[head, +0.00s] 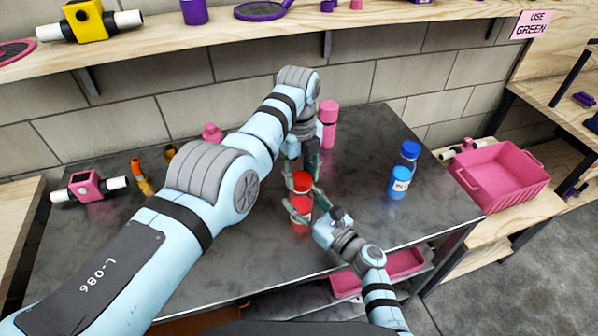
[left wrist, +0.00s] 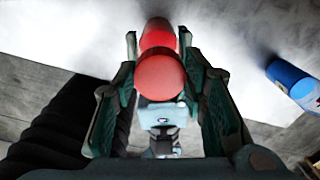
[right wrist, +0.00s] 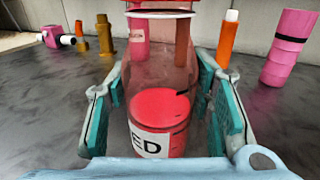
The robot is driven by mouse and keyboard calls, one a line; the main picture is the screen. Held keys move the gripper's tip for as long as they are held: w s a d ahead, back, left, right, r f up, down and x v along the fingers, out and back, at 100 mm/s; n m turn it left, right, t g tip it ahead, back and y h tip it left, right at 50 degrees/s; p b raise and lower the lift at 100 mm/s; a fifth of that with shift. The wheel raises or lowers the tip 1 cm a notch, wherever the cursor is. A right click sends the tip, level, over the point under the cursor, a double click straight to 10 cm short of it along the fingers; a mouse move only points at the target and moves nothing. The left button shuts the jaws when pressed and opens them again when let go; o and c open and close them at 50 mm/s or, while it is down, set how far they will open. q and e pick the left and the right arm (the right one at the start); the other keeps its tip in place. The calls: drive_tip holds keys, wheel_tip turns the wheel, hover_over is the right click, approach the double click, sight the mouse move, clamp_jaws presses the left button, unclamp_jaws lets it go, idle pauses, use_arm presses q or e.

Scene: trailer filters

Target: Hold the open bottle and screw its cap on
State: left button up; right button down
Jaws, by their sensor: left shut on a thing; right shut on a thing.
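The red-labelled bottle (head: 300,222) stands at the middle of the dark table in the head view. In the right wrist view the bottle (right wrist: 158,90) is clear, upright, with red contents, a white label ending in "ED" and a pale rim. My right gripper (right wrist: 160,112) is shut around its sides. My left gripper (head: 303,186) comes down from above, shut on the red cap (head: 302,179). The cap (left wrist: 160,76) sits between the fingers in the left wrist view. A red edge shows just above the rim in the right wrist view; I cannot tell whether they touch.
A pink bottle (head: 328,122) stands behind the grippers. Two blue bottles (head: 409,154) (head: 398,184) stand to the right. Small orange bottles (head: 138,170) and a pink valve part (head: 86,186) are at the left. A pink crate (head: 515,178) lies beyond the table's right edge. A shelf (head: 230,32) runs above.

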use_arm(q)
drive_tip(key=shift+m, duration=1.1)
drive_tip(key=o, duration=0.7)
drive_tip(key=shift+o, duration=0.2)
drive_tip(key=shift+r, duration=2.3)
drive_tip(key=shift+c, duration=0.4)
